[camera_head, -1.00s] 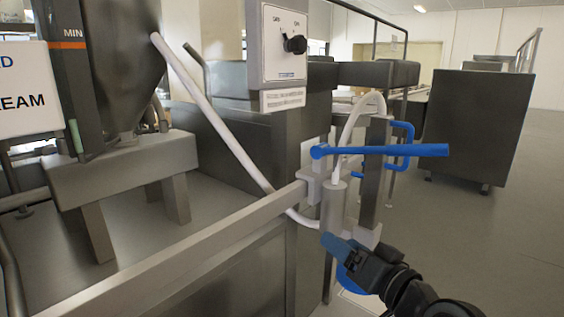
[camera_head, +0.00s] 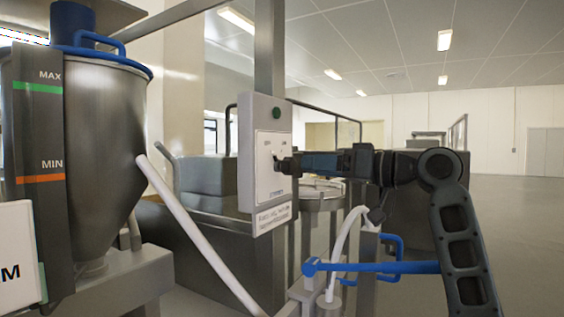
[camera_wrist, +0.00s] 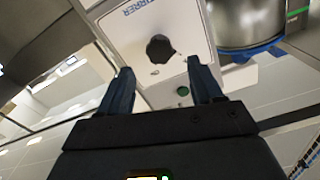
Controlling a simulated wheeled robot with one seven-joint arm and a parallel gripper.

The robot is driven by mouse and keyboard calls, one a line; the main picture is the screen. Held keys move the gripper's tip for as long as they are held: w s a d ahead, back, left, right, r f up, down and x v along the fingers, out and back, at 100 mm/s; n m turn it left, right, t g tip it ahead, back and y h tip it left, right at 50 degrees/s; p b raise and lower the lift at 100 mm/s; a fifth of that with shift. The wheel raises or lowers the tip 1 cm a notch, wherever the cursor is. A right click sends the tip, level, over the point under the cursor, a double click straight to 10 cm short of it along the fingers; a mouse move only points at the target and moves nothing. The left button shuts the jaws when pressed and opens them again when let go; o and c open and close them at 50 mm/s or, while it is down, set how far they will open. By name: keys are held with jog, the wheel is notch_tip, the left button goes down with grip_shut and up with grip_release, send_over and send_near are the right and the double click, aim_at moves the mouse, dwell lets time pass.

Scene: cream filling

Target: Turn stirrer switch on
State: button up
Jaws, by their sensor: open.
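The stirrer switch is a black knob on a white-faced grey panel box (camera_head: 253,135). In the wrist view the knob (camera_wrist: 160,48) lies just ahead of my fingertips, near the middle of the gap between them, with part of the label "STIRRER" beside it. A green round light or button (camera_wrist: 183,91) is on the same panel, and it also shows in the head view (camera_head: 276,113). My gripper (camera_head: 292,164) reaches in from the right, close to the panel, and partly covers the knob in the head view. Its two fingers (camera_wrist: 161,80) are apart with nothing held between them.
A steel hopper (camera_head: 105,140) with a blue rim and a MAX/MIN level strip (camera_head: 45,130) stands at the left. A white pipe (camera_head: 195,230) slopes down from it. A blue-handled valve (camera_head: 370,267) is below my arm. Open floor and railings lie behind.

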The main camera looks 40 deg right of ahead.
aim_at(293, 166)
jog(key=p+x, duration=0.1)
jog(key=x, duration=0.6)
jog(key=shift+w+a, duration=0.1)
jog(key=shift+w, duration=0.15)
jog(key=c, duration=1)
